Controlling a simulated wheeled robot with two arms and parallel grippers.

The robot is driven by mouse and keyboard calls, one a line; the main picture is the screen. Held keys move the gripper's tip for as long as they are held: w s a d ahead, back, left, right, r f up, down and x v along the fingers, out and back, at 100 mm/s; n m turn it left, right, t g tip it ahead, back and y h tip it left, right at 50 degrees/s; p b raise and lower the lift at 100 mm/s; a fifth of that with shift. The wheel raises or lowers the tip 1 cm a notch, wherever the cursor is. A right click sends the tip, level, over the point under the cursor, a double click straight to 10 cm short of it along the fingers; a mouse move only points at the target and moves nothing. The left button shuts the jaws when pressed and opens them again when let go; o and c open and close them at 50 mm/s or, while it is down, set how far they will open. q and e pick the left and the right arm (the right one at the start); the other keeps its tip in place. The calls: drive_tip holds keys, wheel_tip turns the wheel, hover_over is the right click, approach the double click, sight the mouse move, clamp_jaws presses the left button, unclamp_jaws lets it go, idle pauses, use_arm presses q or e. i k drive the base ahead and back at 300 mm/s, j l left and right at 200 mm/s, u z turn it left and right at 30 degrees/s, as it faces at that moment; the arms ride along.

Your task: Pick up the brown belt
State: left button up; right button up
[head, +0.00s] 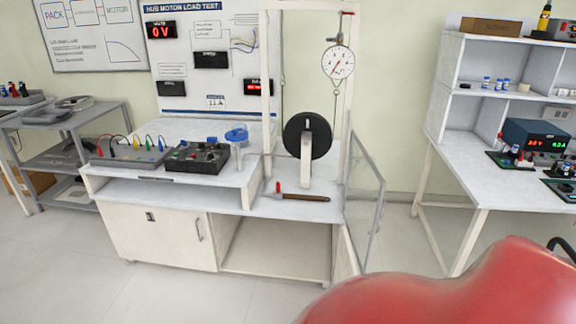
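A long thin brown strip (308,197), which looks like the brown belt, lies flat on the white bench top (250,203) near its front edge. A small red upright piece (278,187) stands at or touching its left end; I cannot tell if the two are joined. The strip lies in front of a black wheel (307,137) on a white upright stand. Neither of my grippers shows in the head view.
A round dial gauge (338,62) hangs above the wheel. A clear hinged panel (365,195) stands open at the bench's right end. A control box (195,157) and blue spool (236,135) sit left. A large red rounded shape (460,290) hides the lower right floor.

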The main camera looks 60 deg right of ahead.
sight(298, 197)
drive_tip(key=i+l+z, duration=0.1)
drive_tip(key=i+z, duration=0.35)
drive_tip(key=i+j+z, duration=0.1)
drive_tip(key=i+z, duration=0.3)
drive_tip(key=i, duration=0.15)
drive_tip(key=i+j+z, duration=0.2)
drive_tip(key=i+z, duration=0.25)
drive_tip(key=i+l+z, duration=0.2)
drive_tip(key=i+z, duration=0.75)
drive_tip(key=i+j+z, duration=0.15)
drive_tip(key=i+z, duration=0.35)
